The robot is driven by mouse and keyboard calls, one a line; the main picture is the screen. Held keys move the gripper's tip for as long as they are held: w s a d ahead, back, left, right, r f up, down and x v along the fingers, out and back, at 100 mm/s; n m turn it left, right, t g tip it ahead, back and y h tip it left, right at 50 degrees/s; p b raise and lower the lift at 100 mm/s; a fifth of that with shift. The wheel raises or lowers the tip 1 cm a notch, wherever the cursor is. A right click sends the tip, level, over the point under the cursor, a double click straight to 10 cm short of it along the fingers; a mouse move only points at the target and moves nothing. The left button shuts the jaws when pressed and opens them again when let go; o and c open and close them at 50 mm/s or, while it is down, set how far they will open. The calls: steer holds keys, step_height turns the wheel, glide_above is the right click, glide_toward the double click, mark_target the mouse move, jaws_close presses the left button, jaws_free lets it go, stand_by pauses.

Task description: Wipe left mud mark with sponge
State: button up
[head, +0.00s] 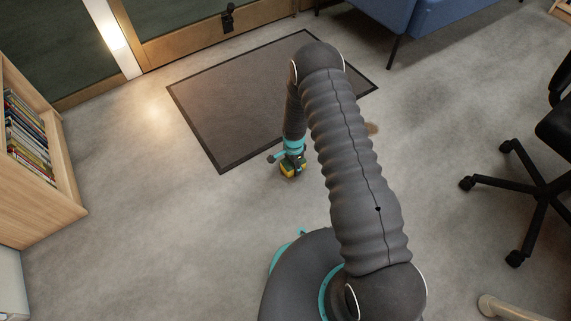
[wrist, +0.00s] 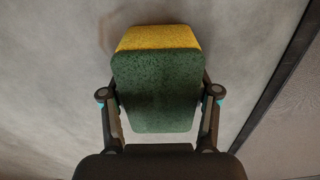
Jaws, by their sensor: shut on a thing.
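The sponge is yellow with a dark green side; it shows in the head view (head: 288,171) and large in the wrist view (wrist: 158,85). My gripper (head: 293,163) is shut on it, with a finger on each side in the wrist view (wrist: 160,98). The sponge is low over the floor beside the mat's front edge; I cannot tell whether it touches. A faint brownish mark (wrist: 106,34) shows on the floor at the sponge's upper left in the wrist view. In the head view a brown mud mark (head: 372,128) lies right of my arm, partly hidden by it.
A dark floor mat (head: 225,110) lies behind the sponge; its border (wrist: 285,75) shows in the wrist view. A bookshelf (head: 40,190) stands left, a blue sofa (head: 435,18) at the back, an office chair (head: 540,190) right. The floor at front left is clear.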

steer(key=shift+w+d+r, duration=0.2)
steer(key=shift+w+d, duration=0.25)
steer(key=shift+d, duration=0.1)
steer(key=shift+r+p, duration=1.7)
steer(key=shift+r, duration=2.15)
